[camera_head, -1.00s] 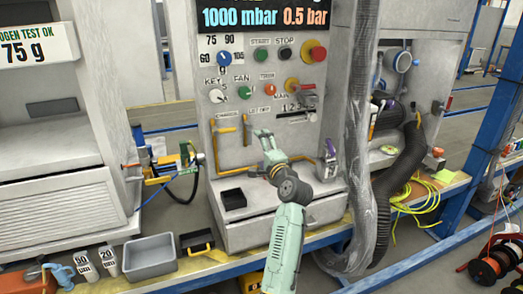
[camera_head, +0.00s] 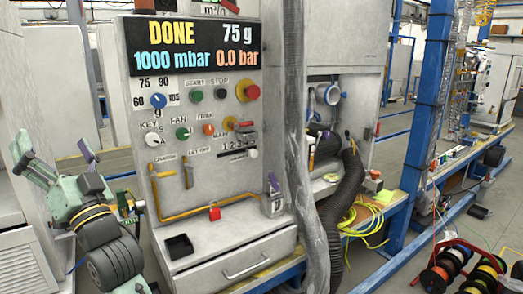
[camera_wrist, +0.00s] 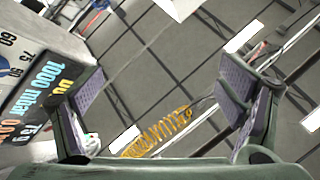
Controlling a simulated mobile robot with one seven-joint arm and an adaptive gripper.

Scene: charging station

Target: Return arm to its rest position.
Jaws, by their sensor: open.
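My gripper (camera_head: 52,145) is at the left of the head view, raised in front of the left side of the charging station (camera_head: 195,115). Its two fingers are spread apart, pointing up, with nothing between them. In the wrist view my gripper (camera_wrist: 165,92) is also open and empty. The folded arm links show below it in the head view. The station's display (camera_head: 197,45) reads DONE, 75 g, 1000 mbar and 0.0 bar; part of it shows at the left of the wrist view.
A black tray (camera_head: 179,247) sits on the station's ledge. A large grey hose (camera_head: 298,150) hangs right of the panel. Cable reels (camera_head: 465,270) stand on the floor at right. A yellow coil (camera_wrist: 155,135) shows beyond the fingers in the wrist view.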

